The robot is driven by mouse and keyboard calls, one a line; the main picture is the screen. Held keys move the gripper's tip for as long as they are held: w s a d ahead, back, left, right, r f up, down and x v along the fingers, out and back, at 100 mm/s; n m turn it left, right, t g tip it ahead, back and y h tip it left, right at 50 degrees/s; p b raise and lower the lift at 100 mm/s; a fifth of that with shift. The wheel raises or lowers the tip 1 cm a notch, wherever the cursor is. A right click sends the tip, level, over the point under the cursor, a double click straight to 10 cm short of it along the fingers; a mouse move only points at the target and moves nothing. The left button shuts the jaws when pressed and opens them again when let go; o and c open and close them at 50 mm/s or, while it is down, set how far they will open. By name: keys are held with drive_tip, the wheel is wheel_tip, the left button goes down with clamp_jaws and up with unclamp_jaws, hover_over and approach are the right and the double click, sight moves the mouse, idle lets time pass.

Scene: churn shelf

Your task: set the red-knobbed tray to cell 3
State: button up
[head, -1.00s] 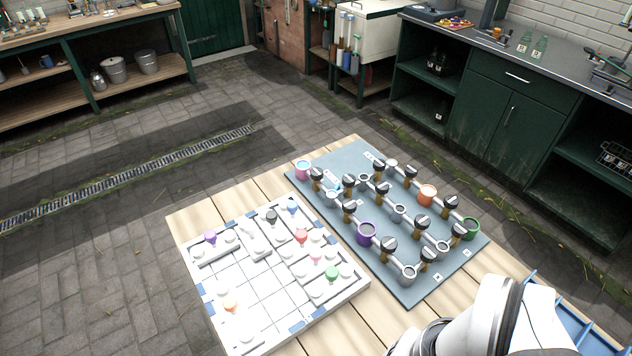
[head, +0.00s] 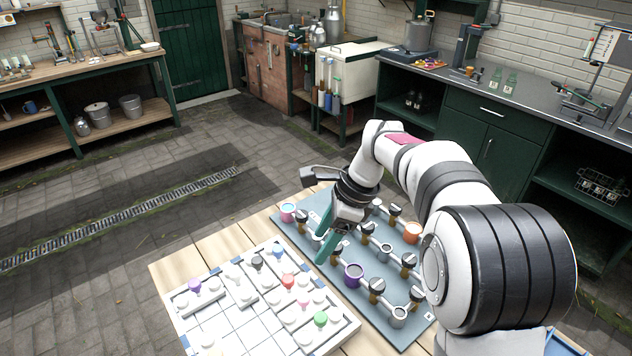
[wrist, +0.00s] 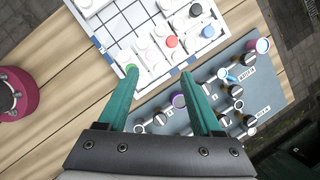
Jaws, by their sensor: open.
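The red-knobbed tray (head: 288,281) is a white piece with a red knob, lying in the white gridded board (head: 335,338) on the table. Its red knob also shows in the wrist view (wrist: 172,41). Cell numbers are not legible, so I cannot tell which cell is 3. My gripper (head: 327,250) has two teal fingers, spread with nothing between them. It hangs above the blue-grey valve board, beside the gridded board. In the wrist view, the red knob lies beyond the fingertips (wrist: 159,73).
The blue-grey valve board (head: 395,340) with black-handled valves and coloured cups stands right of the gridded board. In the wrist view a dark pink round object (wrist: 17,95) is at the left edge. Bare wooden table (head: 208,245) shows around the boards.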

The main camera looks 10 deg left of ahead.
sight(288, 278)
drive_tip(key=shift+m, duration=0.6)
drive_tip(key=w+x, duration=0.1)
drive_tip(key=x, duration=1.1)
drive_tip(key=w+a+x, duration=0.1)
drive_tip(key=x, duration=0.5)
drive_tip(key=shift+w+r, duration=0.2)
drive_tip(key=shift+w, duration=0.15)
clamp_jaws()
drive_tip(key=shift+a, duration=0.1)
